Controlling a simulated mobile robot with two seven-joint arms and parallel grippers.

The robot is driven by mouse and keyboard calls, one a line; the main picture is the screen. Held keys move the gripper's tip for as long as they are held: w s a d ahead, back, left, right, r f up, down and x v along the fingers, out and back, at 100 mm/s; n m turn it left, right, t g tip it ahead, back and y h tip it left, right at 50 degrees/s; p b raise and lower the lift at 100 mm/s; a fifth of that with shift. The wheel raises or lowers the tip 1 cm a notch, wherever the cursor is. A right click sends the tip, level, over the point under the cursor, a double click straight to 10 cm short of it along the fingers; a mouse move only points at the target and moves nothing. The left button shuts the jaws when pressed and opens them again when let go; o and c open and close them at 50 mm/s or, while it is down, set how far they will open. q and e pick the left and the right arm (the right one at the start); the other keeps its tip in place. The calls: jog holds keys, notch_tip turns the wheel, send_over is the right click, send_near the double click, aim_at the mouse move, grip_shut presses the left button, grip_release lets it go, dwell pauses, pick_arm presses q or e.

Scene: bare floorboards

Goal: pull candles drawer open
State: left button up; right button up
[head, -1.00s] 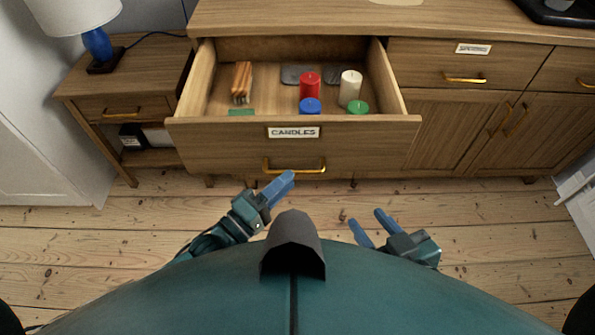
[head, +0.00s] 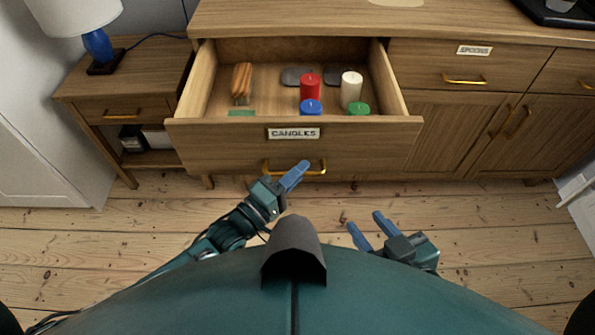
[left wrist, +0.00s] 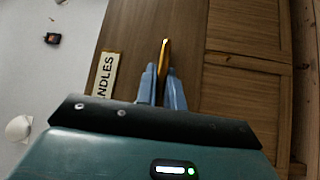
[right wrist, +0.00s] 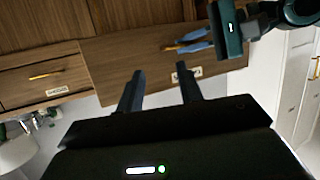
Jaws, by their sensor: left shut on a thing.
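The candles drawer (head: 225,148) stands pulled well out of the wooden sideboard, its inside showing in the head view. Its front bears a CANDLES label (head: 293,133) and a brass bar handle (head: 321,172). My left gripper (head: 300,170) is at the handle, its blue fingers shut on it. In the left wrist view the handle (left wrist: 165,52) runs up from between the fingers (left wrist: 160,80). My right gripper (head: 368,227) is open and empty, apart from the drawer, over the floor. The right wrist view shows its two fingers (right wrist: 160,75) spread.
A shut drawer (head: 430,72) is to the right. A side table (head: 70,85) with a lamp stands left. The floorboards in front are clear.

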aim_at(289, 162)
pick_arm(q)
grip_shut()
